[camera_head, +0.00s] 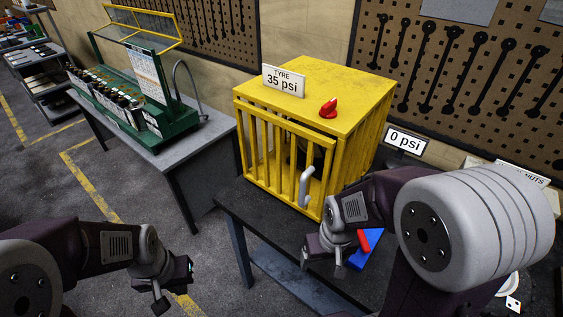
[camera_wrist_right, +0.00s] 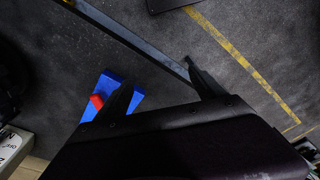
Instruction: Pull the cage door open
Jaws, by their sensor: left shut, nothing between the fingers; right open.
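The yellow cage (camera_head: 330,92) stands on a dark workbench. Its barred front door (camera_head: 283,172) looks closed or almost closed. A grey curved handle (camera_head: 306,187) is on the right part of the door. My right gripper (camera_head: 325,262) is below and to the right of the handle, apart from it. In the right wrist view its two fingers (camera_wrist_right: 162,80) are spread with nothing between them. My left gripper (camera_head: 175,290) is low at the left, over the floor, shut and empty, far from the cage.
A blue object with a red part (camera_head: 368,250) lies on the workbench (camera_head: 262,215) beside my right gripper. A red item (camera_head: 328,108) and a "35 psi" sign (camera_head: 284,80) are on the cage top. A green rack (camera_head: 140,105) stands on another table. The floor in front is clear.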

